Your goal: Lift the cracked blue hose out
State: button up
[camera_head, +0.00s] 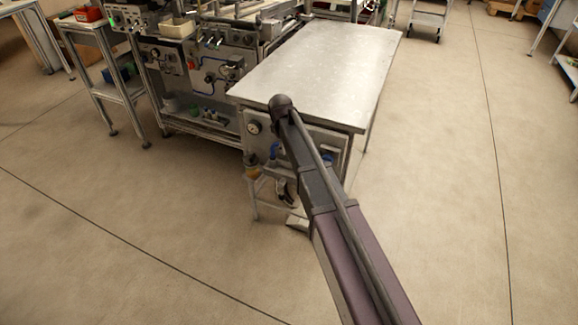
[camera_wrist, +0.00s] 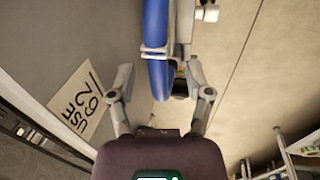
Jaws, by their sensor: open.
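In the wrist view, a blue hose (camera_wrist: 156,28) comes down from the top edge, with a pale metal clamp (camera_wrist: 155,51) around it. Its rounded lower end lies between the two fingers of my gripper (camera_wrist: 164,84). My gripper is open, one finger on each side of the hose, with visible gaps; I cannot tell the depth between them. No crack can be made out. In the head view my arm reaches to the front of a metal-topped bench (camera_head: 325,70). My gripper and the hose cannot be told apart there from the small parts on the front panel.
A white label (camera_wrist: 75,102) with "USE" and digits is on the grey panel (camera_wrist: 95,30) left of the hose. A gauge (camera_head: 253,127) and fittings crowd the bench front. A small shelf stand (camera_head: 108,75) stands at left. The floor (camera_head: 460,200) at right is clear.

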jog(key=shift+w+f+b, duration=0.1)
jog(key=shift+f+b, duration=0.2)
jog(key=shift+f, duration=0.25)
jog(key=shift+c, duration=0.3)
grip_shut()
